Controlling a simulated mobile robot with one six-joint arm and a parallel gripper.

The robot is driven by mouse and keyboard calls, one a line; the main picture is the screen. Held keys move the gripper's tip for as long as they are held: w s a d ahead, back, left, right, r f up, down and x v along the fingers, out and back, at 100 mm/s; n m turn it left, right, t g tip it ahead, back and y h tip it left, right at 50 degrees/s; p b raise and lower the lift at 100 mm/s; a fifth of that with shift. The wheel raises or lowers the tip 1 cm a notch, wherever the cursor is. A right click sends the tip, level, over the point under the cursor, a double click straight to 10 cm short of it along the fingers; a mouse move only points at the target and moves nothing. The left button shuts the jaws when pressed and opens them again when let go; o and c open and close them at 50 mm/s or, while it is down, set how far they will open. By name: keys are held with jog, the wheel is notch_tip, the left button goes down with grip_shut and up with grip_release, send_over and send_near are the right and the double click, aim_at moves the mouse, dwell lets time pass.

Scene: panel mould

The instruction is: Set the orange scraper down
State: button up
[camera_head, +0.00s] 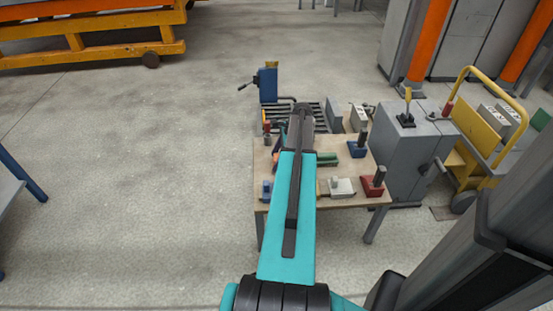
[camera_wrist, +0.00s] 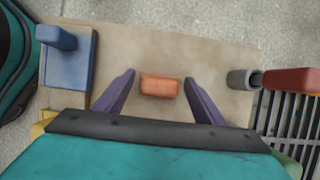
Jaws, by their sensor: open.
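The orange scraper (camera_wrist: 159,87) shows in the wrist view as a small rounded orange block over the wooden table top (camera_wrist: 175,50). It appears to rest on the wood. My gripper (camera_wrist: 159,77) is open, with one dark purple finger on each side of the scraper. Clear gaps show between the scraper and both fingers. In the head view my teal arm reaches over the table (camera_head: 338,203) and hides most of the area around my gripper.
In the wrist view a blue block with an upright post (camera_wrist: 68,65) stands left; a grey cylinder (camera_wrist: 242,79), a red block (camera_wrist: 292,80) and a slatted rack are right. In the head view, a blue piece (camera_head: 357,150) and red piece (camera_head: 373,186) stand on the table's right side.

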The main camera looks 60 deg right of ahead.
jog(key=shift+r, duration=0.15)
jog(key=p+v, duration=0.3)
jog(key=v, duration=0.9)
jog(key=shift+w+a, duration=0.1)
dwell(0.5)
jog(key=w+a+f+n+g, duration=0.1)
jog(key=w+a+f+n, duration=0.3)
jog(key=a+f, duration=0.5)
jog(key=w+a+f+n+g, duration=0.2)
jog(key=w+a+f+n, duration=0.25)
jog(key=a, duration=0.85)
jog(key=w+a+f+n+g, duration=0.1)
jog(key=w+a+f+n, duration=0.25)
jog(key=a+f, duration=0.55)
jog(key=s+a+f+n+g, duration=0.1)
jog(key=s+a+f+n, duration=0.15)
jog(key=a, duration=0.45)
jog(key=s+a+f+n+g, duration=0.1)
jog(key=s+a+n, duration=0.15)
jog(key=a, duration=0.35)
jog(key=s+a+f+n+g, duration=0.1)
jog(key=s+a+f+n, duration=0.15)
jog(key=a, duration=0.45)
jog(key=s+a+f+n+g+h, duration=0.1)
jog(key=s+a+f+n, duration=0.3)
jog(key=s+a+n, duration=0.5)
jog(key=shift+s+a+f+g+h, duration=0.3)
jog(key=shift+s+a+h, duration=0.55)
jog(key=shift+s, duration=0.25)
